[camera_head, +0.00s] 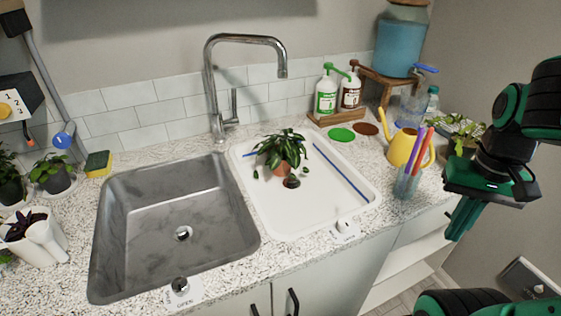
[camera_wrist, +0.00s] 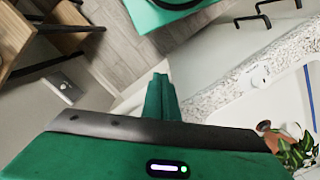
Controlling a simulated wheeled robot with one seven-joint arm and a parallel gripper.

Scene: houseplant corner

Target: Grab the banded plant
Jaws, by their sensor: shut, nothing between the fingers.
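A leafy green plant in a terracotta pot (camera_head: 281,168) sits in the white basin right of the steel sink. It also shows at the lower right edge of the wrist view (camera_wrist: 296,150). I cannot make out a clear band on any pot. Other potted plants are a grey-potted plant (camera_head: 55,178) and a dark-potted plant (camera_head: 10,185) at the left, a white-potted dark plant (camera_head: 38,240) at the front left, and a pale-leaved plant (camera_head: 462,132) at the right. My gripper (camera_head: 458,222) is shut and empty, off the counter's right front edge, apart from every plant; its fingers also show in the wrist view (camera_wrist: 160,95).
A steel sink (camera_head: 180,230) with a tall faucet (camera_head: 212,90) fills the middle left. A cup of pens (camera_head: 408,182) and a yellow watering can (camera_head: 403,148) stand at the right, near my arm. Soap bottles (camera_head: 326,92) stand at the back.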

